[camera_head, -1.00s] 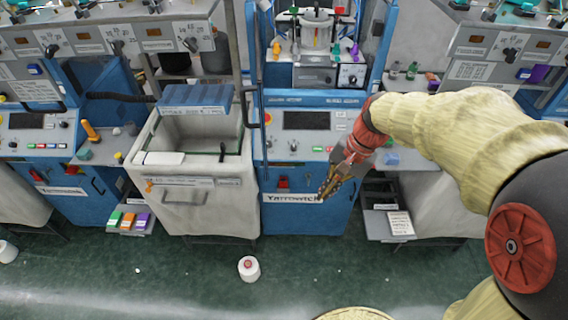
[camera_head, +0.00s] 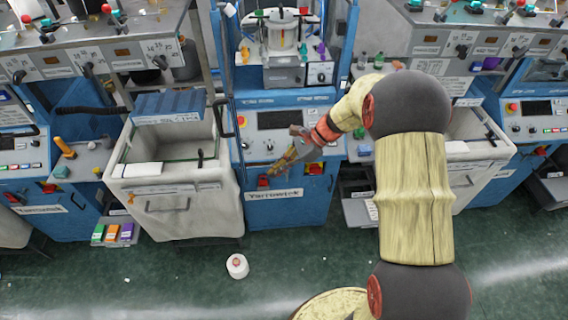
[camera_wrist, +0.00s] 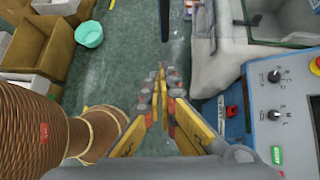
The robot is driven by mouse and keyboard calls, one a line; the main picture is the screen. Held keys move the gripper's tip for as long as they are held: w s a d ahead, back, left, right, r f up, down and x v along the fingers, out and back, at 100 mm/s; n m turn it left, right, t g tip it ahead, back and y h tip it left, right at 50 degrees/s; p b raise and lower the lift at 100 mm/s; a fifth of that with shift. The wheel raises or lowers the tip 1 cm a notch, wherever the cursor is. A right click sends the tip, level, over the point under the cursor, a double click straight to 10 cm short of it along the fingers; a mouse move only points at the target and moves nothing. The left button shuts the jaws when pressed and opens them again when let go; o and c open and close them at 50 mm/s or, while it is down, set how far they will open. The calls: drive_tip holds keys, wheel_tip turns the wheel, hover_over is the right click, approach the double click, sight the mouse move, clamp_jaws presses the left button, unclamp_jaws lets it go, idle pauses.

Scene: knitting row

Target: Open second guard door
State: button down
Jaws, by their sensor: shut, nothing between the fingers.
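The middle blue knitting machine (camera_head: 300,206) has a Yarrowick label, a control panel and red latches low on its front. Its upper blue frame (camera_head: 345,40) surrounds the knitting head (camera_head: 282,40). A grey post with a black looped handle (camera_head: 223,118) stands at its left; I cannot tell whether this is the guard door's edge. My gripper (camera_head: 277,168) is shut and empty in front of the machine, between panel and label. In the wrist view my gripper (camera_wrist: 161,72) points over the floor, with the panel (camera_wrist: 280,105) at right. Contact is not visible.
A grey bin (camera_head: 158,210) stands left of the machine. A low shelf (camera_head: 358,210) is at the right. Boxes (camera_wrist: 40,45) and a teal bowl (camera_wrist: 89,34) show in the wrist view. The front floor is mostly clear.

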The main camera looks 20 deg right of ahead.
drive_tip(key=a+f, duration=0.2)
drive_tip(key=a, duration=0.4)
drive_tip(key=shift+w+a+f+p, duration=0.15)
drive_tip(key=shift+w+p, duration=0.2)
drive_tip(key=shift+w, duration=0.05)
drive_tip(key=w+a+m+t+h+b, duration=0.1)
drive_tip(key=w+a+m, duration=0.3)
drive_tip(key=a, duration=1.1)
drive_tip(key=w+a+m+t+h+b, duration=0.1)
drive_tip(key=w+a+m+t, duration=0.2)
drive_tip(key=w+a, duration=0.5)
drive_tip(key=shift+a+m+t+h, duration=0.4)
drive_tip(key=shift+a+t, duration=0.4)
drive_tip(key=shift+a, duration=3)
drive_tip(key=shift+d, duration=0.15)
